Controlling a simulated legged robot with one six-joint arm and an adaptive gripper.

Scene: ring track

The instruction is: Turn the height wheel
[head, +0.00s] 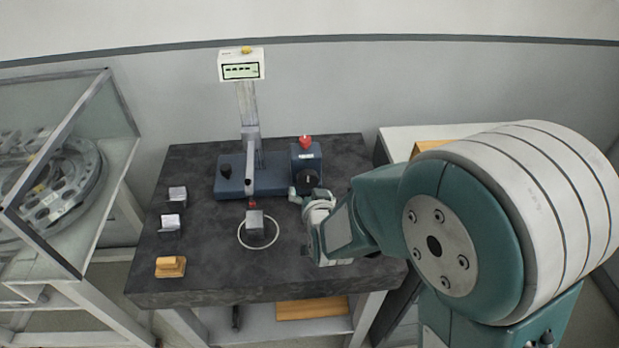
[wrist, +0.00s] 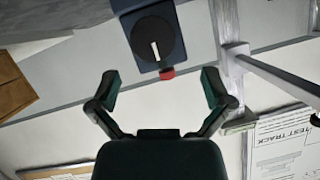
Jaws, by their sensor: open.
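A blue box (head: 306,165) stands on the dark bench top. A round black wheel with a white pointer line (wrist: 153,40) is on its front face; the wheel also shows in the head view (head: 307,180). A red knob (head: 305,141) sits on the box top and shows in the wrist view (wrist: 167,73). My gripper (wrist: 160,83) is open and empty, its fingers apart, facing the wheel but not around it. Another, smaller black knob (head: 226,171) is on the blue base of the measuring stand (head: 246,110). No label naming the height wheel is readable.
A white ring (head: 242,240) lies around a small grey block under the stand's arm. A glass case (head: 80,170) stands left. The front middle of the bench is clear.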

